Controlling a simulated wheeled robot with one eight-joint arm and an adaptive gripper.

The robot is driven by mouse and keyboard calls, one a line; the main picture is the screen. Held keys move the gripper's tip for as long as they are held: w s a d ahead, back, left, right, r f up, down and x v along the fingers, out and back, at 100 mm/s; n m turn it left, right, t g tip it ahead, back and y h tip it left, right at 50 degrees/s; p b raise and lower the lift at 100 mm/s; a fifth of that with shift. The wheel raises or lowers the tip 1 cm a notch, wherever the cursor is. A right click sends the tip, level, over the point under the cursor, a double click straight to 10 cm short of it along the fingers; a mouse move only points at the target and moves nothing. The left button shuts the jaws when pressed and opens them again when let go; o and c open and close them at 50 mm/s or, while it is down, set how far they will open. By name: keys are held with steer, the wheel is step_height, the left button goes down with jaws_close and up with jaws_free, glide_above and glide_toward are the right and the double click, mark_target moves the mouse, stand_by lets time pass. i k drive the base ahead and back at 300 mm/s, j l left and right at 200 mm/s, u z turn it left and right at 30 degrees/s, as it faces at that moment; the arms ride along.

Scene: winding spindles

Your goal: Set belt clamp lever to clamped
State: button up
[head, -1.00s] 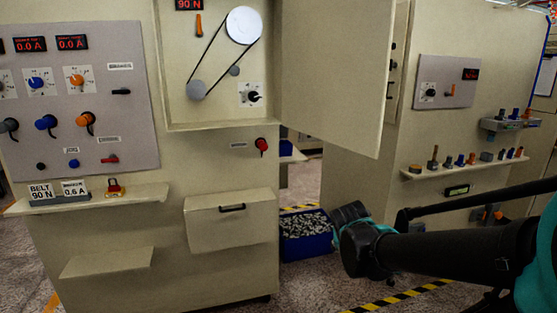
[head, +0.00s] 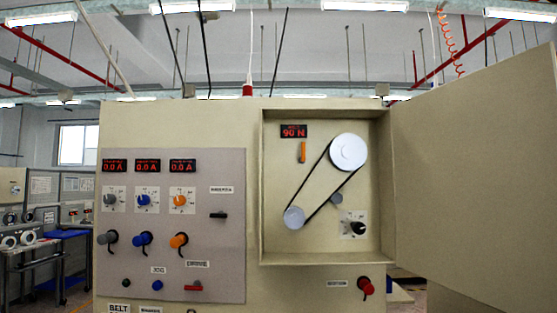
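The open belt compartment (head: 268,190) is in the upper right part of the machine in the head view. Inside it, an orange lever (head: 302,152) stands upright just below the red display reading 90 N (head: 294,131). A black belt (head: 320,217) runs around a large white pulley (head: 348,152) and a smaller grey pulley (head: 294,217). A small grey roller (head: 336,198) sits beside the belt. A black knob (head: 357,228) is on a white dial plate at lower right. No label readable here names the clamp lever. My gripper is out of view.
The compartment door (head: 470,170) stands wide open to the right. A grey control panel (head: 230,270) with dials, coloured knobs and 0.0 A displays is on the left. A red knob (head: 365,286) projects below the compartment. A blue workbench (head: 38,258) is at far left.

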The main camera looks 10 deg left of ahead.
mark_target(303, 152)
steer(key=i+j+u, duration=0.15)
steer(key=i+j, duration=0.15)
steer(key=i+j+u, duration=0.2)
steer(key=i, duration=0.35)
